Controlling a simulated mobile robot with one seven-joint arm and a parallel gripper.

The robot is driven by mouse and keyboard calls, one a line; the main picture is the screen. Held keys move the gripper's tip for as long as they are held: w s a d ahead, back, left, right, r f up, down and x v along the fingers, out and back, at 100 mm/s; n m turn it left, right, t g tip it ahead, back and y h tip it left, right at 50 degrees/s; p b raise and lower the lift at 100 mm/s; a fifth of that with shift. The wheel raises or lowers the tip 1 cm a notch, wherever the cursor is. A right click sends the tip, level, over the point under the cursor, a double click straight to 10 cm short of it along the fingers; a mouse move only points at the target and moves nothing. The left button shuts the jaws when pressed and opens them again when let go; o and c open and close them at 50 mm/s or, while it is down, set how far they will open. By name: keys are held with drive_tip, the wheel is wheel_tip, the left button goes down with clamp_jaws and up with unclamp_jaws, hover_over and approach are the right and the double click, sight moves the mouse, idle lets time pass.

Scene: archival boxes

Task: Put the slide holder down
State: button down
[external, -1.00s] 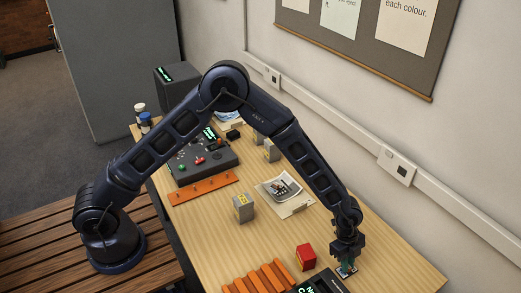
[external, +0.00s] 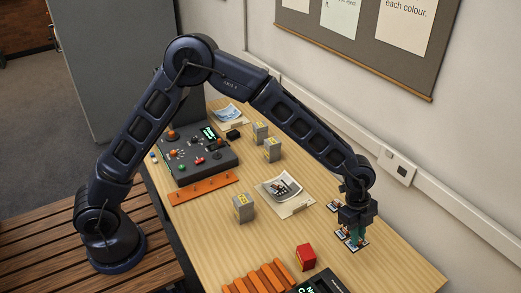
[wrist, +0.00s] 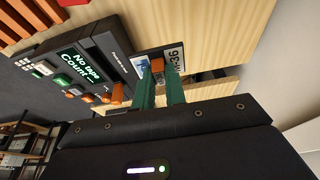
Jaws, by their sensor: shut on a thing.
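The slide holder (external: 361,246) is a small flat plate with white-edged slides, below my gripper (external: 355,236) at the right side of the table in the external view. My gripper is shut, with its two teal fingers on an orange grip of the holder. In the wrist view, the holder (wrist: 174,58) shows beyond the fingers (wrist: 160,92), with a printed label ending in 36. The fingers and wrist hide part of it. I cannot tell whether it touches the table. A similar plate with slides (external: 333,206) lies just behind and left of it.
A red box (external: 306,257), a dark display device (external: 322,284) and an orange rack (external: 262,277) stand at the front. A photo on a card (external: 284,191), grey boxes (external: 243,207) and a control panel (external: 195,158) are left. Bare wood lies right of the red box.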

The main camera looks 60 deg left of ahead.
wheel_tip(320, 180, up, 4)
drive_tip(key=shift+r, duration=0.1)
drive_tip(key=shift+a, duration=0.1)
drive_tip(key=w+a, duration=0.4)
drive_tip(key=a, duration=1.2)
hover_over(295, 201)
drive_tip(key=a, duration=0.2)
drive_tip(key=f, duration=1.9)
drive_tip(key=shift+d+f, duration=0.1)
drive_tip(key=shift+d, duration=0.1)
drive_tip(key=shift+f, duration=0.1)
drive_tip(key=c, duration=1.5)
unclamp_jaws()
drive_tip(key=shift+o, duration=0.2)
